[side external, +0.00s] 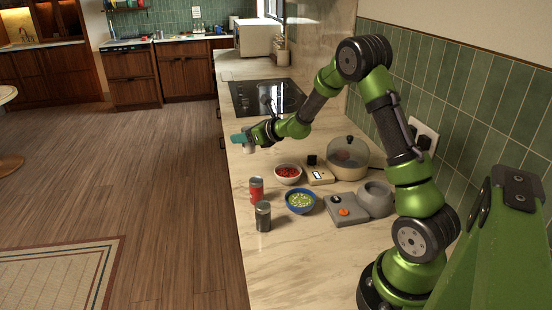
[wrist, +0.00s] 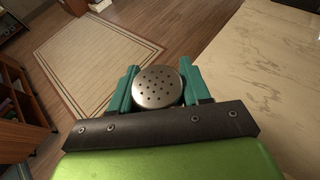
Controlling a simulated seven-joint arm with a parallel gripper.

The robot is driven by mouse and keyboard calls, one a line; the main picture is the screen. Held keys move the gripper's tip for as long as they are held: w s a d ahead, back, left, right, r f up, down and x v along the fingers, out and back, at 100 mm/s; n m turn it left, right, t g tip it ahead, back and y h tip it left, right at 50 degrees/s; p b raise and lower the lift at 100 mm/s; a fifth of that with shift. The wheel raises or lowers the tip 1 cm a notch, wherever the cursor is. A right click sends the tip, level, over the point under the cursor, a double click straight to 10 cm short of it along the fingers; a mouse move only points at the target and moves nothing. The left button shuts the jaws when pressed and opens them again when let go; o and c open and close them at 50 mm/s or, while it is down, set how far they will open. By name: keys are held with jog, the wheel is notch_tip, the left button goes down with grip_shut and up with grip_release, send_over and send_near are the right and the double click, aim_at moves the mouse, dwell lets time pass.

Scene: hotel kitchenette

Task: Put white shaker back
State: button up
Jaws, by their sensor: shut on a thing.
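The white shaker (side external: 249,149) is between the fingers of my gripper (side external: 240,139), near the left edge of the counter in the side external view. Its body is partly hidden by the fingers there. In the wrist view, its round metal top with small holes (wrist: 158,87) sits between the two teal fingers of my gripper (wrist: 158,90), which are shut on it. The shaker's body below the top is hidden in that view. I cannot tell for sure whether its base touches the counter.
A black cooktop (side external: 266,97) lies farther back.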

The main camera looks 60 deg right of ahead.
notch_tip(320, 180, down, 10)
jog(key=shift+f, duration=0.25)
jog(key=shift+f, duration=0.1)
jog(key=shift+f, duration=0.1)
jog(key=o, duration=1.1)
